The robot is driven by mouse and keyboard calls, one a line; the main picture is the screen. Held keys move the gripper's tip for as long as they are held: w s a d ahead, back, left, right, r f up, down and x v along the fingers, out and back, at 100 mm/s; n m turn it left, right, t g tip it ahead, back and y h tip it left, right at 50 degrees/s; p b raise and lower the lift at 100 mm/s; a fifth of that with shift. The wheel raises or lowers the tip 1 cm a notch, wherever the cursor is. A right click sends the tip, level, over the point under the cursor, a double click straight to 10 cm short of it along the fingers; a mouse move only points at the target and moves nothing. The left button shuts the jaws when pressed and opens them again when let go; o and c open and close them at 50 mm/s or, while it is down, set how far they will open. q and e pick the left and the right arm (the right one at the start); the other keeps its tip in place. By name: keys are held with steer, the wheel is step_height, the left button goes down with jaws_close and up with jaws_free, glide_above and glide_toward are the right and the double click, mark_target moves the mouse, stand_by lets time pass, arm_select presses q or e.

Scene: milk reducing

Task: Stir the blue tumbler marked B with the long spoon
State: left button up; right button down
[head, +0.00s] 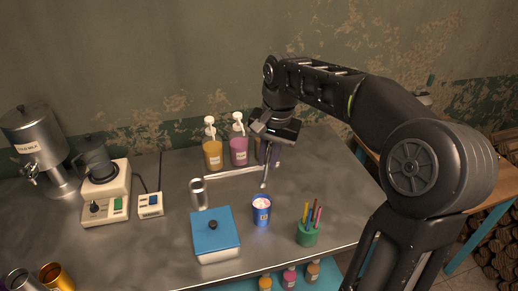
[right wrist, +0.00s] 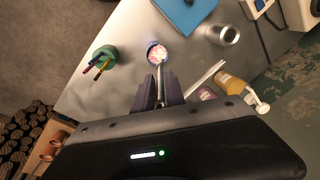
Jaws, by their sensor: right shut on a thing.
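The blue tumbler (head: 262,217) stands upright on the metal counter, with pale pinkish contents at its mouth; its letter is too small to read. It also shows in the right wrist view (right wrist: 151,46). My right gripper (head: 273,141) is shut on the long spoon (head: 265,175), behind and above the tumbler. The spoon points downward, its lower end just above and behind the tumbler's rim in the head view. In the right wrist view the spoon (right wrist: 160,82) extends from between the fingers (right wrist: 159,98) toward the tumbler. My left gripper is not in view.
A green pen cup (head: 307,236) stands right of the tumbler, a blue-lidded box (head: 213,242) and a metal cup (head: 199,194) left. Pump bottles (head: 212,155) stand in a rack behind. A steel milk dispenser (head: 38,145) and blender-like machine (head: 105,195) are farther left.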

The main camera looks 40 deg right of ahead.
steer(key=shift+s, duration=0.2)
steer(key=shift+w+f, duration=0.1)
steer(key=shift+f, duration=0.15)
step_height(320, 180, down, 11)
steer(key=w+b, duration=0.1)
steer(key=b, duration=0.7)
steer(key=shift+a+r, duration=0.15)
steer(key=shift+r, duration=0.05)
steer(key=shift+a, duration=0.1)
stand_by(0.5)
